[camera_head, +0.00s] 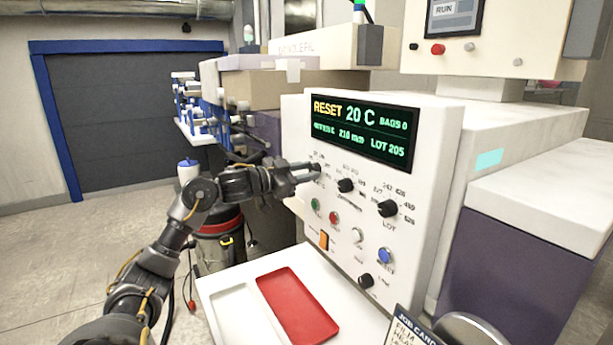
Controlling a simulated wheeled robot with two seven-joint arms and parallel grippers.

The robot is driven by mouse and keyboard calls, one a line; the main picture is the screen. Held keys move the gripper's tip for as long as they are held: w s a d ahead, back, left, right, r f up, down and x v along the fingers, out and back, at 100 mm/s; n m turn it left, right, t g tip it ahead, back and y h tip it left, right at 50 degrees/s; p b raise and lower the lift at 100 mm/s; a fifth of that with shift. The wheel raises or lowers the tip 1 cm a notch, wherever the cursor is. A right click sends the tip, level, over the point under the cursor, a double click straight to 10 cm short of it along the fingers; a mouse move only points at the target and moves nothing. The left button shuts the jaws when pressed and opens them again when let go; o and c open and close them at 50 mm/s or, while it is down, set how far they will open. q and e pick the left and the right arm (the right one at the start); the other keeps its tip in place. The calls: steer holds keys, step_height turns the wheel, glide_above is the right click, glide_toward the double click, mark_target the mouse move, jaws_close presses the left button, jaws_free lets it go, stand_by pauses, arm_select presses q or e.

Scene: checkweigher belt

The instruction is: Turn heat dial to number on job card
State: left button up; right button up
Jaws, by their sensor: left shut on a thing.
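My left gripper (312,171) reaches the white control panel (292,125) from the left. It is shut on the dial at the upper left of the panel, which I take to be the heat dial. The fingers hide that dial and its pointer, and the scale marks around it are too small to read. The display (362,130) reads RESET, 20 C, BAGS 0 and LOT 205. The job card (408,331) is cut off at the bottom edge; its heading shows, but no number is readable. My right gripper is not in view.
Two more black dials, a middle one (346,185) and the LOT dial (387,208), sit to the right. Below are coloured buttons, an orange switch (323,240) and a lower black knob (366,281). A red tray (298,306) lies on the white shelf in front.

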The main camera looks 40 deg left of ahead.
arm_select(q)
steer(key=shift+m, duration=0.6)
steer(key=o, duration=1)
steer(key=shift+c, duration=0.2)
steer(key=shift+s+f+b, duration=0.1)
steer(key=shift+s+b, duration=0.05)
steer(key=shift+b, duration=0.25)
steer(key=b+v, duration=0.4)
steer(key=v, duration=0.6)
steer(key=shift+s+b, duration=0.3)
steer(key=shift+b, duration=0.1)
